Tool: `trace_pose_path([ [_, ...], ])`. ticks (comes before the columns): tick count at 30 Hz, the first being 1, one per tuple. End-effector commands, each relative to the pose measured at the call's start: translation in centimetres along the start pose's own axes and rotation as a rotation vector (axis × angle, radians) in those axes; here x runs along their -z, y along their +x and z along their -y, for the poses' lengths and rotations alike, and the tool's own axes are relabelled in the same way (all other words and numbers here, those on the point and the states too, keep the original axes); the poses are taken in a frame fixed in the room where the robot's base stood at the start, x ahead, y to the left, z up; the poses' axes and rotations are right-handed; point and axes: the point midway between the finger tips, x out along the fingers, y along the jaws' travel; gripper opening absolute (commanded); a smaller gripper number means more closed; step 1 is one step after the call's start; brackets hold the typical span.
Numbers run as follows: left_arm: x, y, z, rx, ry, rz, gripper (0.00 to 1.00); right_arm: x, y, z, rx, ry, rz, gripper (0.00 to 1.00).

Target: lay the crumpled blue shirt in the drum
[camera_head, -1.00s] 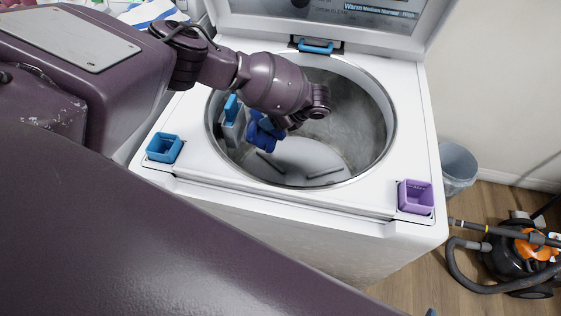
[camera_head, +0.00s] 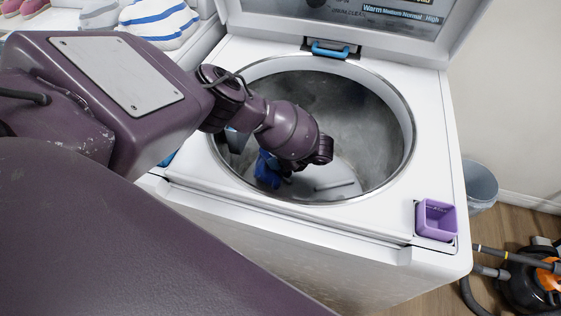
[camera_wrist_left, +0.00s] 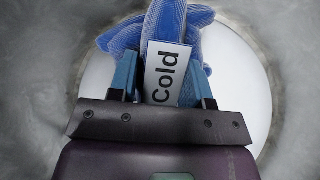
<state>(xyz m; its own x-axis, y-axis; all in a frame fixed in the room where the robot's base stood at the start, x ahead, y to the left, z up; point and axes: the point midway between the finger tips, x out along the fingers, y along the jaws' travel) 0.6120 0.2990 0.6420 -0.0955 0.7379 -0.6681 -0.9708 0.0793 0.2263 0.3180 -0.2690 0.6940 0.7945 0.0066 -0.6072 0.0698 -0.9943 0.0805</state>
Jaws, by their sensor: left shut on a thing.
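The crumpled blue shirt (camera_head: 267,170) is inside the open drum (camera_head: 372,120) of the white washer, partly hidden behind my left wrist. In the left wrist view the shirt (camera_wrist_left: 190,30) is blue with a fine weave and lies between and beyond the fingers. My left gripper (camera_wrist_left: 165,85) is shut on it, with blue fingers on either side. A white tag reading "Cold" (camera_wrist_left: 165,72) shows between the fingers. The pale drum bottom (camera_wrist_left: 240,80) lies beyond the shirt; I cannot tell whether they touch. My right gripper is not in view.
The washer lid (camera_head: 400,30) stands open behind the drum, with a blue latch (camera_head: 331,50) at the rim. A purple cup (camera_head: 436,220) sits at the front right corner. A grey bin (camera_head: 480,186) and a vacuum cleaner (camera_head: 530,285) stand on the floor at right.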

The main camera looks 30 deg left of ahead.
Motion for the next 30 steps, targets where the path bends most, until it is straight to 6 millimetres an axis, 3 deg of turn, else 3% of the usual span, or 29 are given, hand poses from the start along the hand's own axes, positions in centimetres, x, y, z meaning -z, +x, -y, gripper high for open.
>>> trace_pose_path([
  [3, 1.3, 1.2, 0.3, -0.003, 0.004, 0.0, 0.15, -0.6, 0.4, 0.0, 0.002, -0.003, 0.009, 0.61],
  [12, 1.1, 1.0, 0.4, 0.001, 0.0, 0.0, 0.15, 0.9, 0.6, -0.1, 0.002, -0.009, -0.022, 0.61],
  [29, 1.9, 1.8, 0.6, 0.0, 0.0, 0.0, 0.15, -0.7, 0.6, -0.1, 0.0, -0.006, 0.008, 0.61],
  [30, 1.9, 1.8, 0.6, 0.0, 0.001, 0.0, 0.49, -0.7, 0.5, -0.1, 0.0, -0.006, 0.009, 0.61],
])
